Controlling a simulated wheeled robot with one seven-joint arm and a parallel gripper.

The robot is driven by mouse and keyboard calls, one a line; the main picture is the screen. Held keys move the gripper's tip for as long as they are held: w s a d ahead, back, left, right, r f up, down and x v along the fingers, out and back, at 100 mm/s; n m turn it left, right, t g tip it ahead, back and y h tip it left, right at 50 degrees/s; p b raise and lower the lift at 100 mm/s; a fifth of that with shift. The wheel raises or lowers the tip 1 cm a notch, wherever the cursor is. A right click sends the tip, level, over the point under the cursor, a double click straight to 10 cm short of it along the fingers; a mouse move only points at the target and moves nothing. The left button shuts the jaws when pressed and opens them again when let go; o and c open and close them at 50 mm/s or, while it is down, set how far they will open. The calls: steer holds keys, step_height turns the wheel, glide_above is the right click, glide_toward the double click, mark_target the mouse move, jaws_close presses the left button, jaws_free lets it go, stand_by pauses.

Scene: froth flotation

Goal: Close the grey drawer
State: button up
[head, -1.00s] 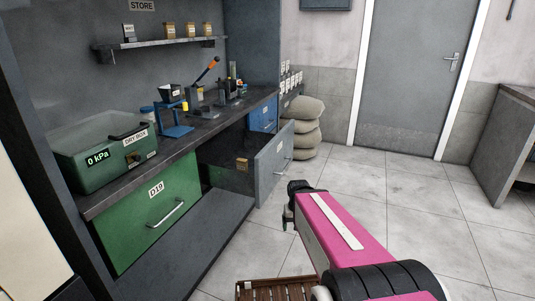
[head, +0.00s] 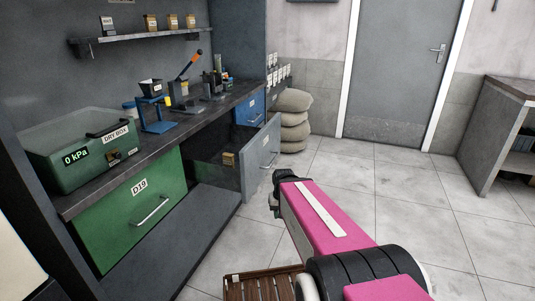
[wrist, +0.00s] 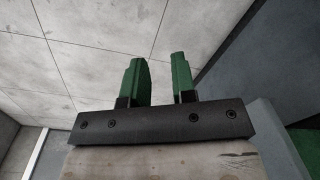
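The grey drawer (head: 262,160) stands pulled out from the bench, between the green drawer and a blue drawer. Its front has a pale label and a handle (head: 275,158), and a small tan box (head: 229,159) lies inside it. My gripper is at the end of my pink arm, just right of and nearer than the drawer front in the head view, where its fingers are mostly hidden. In the wrist view the two green fingers (wrist: 160,82) stand apart with nothing between them. A grey panel at the right of that view may be the drawer front; I cannot tell.
The green drawer (head: 130,213) is closed below the bench top (head: 112,172). The blue drawer (head: 250,107) is farther back. Stacked sacks (head: 293,122) stand beyond the bench. A brown slatted crate (head: 262,287) is on the floor near my arm. Tiled floor to the right is clear.

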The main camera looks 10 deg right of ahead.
steer(key=w+r, duration=0.1)
steer(key=w, duration=0.1)
steer(key=w+d+r+m+y, duration=0.1)
steer(key=w, duration=0.1)
steer(key=w+r+y, duration=0.1)
steer(key=w, duration=0.1)
steer(key=shift+w+d+r+m+t, duration=0.15)
steer(key=shift+d+r+m+t, duration=0.1)
steer(key=shift+m+t, duration=0.15)
jaws_close()
steer(key=w+d+r+m+t+y, duration=0.2)
steer(key=w+d+r+y, duration=0.15)
steer(key=w+r, duration=0.4)
steer(key=w+d+r+m+t+y, duration=0.2)
steer(key=w+d+r, duration=0.3)
steer(key=r, duration=0.4)
glide_toward(263, 156)
steer(key=f, duration=0.1)
steer(key=w+a+f, duration=0.1)
steer(key=f, duration=0.1)
steer(key=w+a+f, duration=0.1)
steer(key=f, duration=0.1)
steer(key=shift+w+a, duration=0.1)
steer(key=shift+a, duration=0.15)
steer(key=shift+w+a, duration=0.35)
steer(key=shift+a, duration=0.35)
steer(key=shift+a, duration=0.1)
